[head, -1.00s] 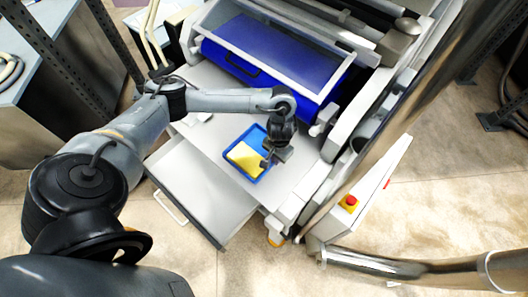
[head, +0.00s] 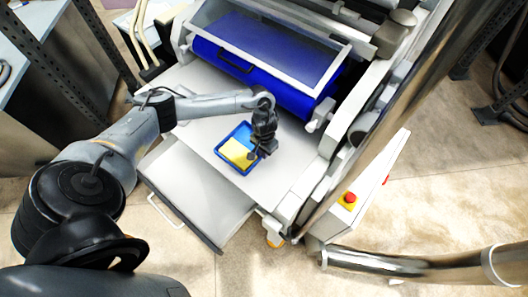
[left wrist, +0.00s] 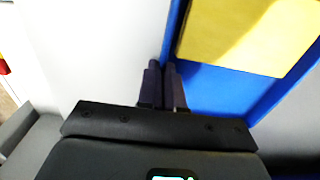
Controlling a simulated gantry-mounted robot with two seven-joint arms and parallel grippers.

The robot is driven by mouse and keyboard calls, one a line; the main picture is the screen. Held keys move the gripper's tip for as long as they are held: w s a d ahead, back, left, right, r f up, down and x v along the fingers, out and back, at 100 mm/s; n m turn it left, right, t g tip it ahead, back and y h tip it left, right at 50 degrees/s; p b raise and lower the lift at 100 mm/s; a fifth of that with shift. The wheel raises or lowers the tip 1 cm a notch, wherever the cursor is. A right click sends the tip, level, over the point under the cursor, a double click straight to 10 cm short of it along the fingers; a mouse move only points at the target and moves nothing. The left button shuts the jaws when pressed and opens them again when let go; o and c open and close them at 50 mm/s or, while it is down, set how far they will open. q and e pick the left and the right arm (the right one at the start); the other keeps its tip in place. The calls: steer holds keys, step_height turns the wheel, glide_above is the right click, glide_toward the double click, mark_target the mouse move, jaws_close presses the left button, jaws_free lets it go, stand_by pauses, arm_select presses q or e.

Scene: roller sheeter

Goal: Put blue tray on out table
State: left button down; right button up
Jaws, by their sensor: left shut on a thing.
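The blue tray (head: 240,129) lies on the white upper table (head: 290,150) in front of the machine, with a yellow slab (head: 237,152) in it. My left gripper (head: 255,154) is at the tray's right side in the head view. In the left wrist view, the fingers (left wrist: 164,85) are shut on the rim of the blue tray (left wrist: 172,35), and the yellow slab (left wrist: 240,35) lies inside. The tray looks level. I cannot tell whether it is lifted off the table. My right gripper is not in view.
The machine's blue panel (head: 265,50) stands behind the tray under a pale frame. A pale lower panel with a handle (head: 195,190) juts out in front. A red emergency button (head: 349,197) is to the right. White table surface is free around the tray.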

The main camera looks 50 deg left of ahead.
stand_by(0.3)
arm_select(q)
steer(key=c, duration=1.7)
jaws_free()
steer(key=shift+f, duration=0.1)
steer(key=o, duration=0.4)
